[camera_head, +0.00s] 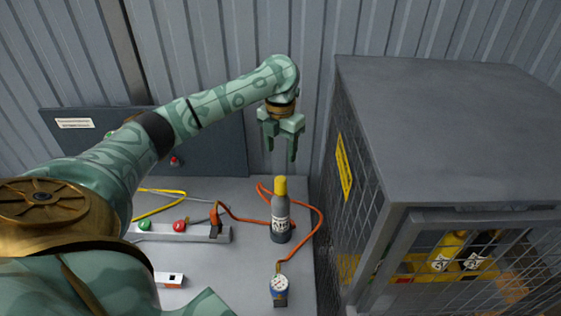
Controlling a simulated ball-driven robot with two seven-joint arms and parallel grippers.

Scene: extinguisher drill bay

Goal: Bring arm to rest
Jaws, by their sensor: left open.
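My left arm comes in from the left and reaches over the grey bench. Its gripper (281,143) points down, open and empty. It hangs in the air above a dark grey bottle with a yellow cap (281,212), apart from it. The bottle stands upright on the bench. My right gripper is not in view.
A grey mesh cage (450,130) with yellow and black bottles inside stands close on the right. A corrugated wall is behind.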

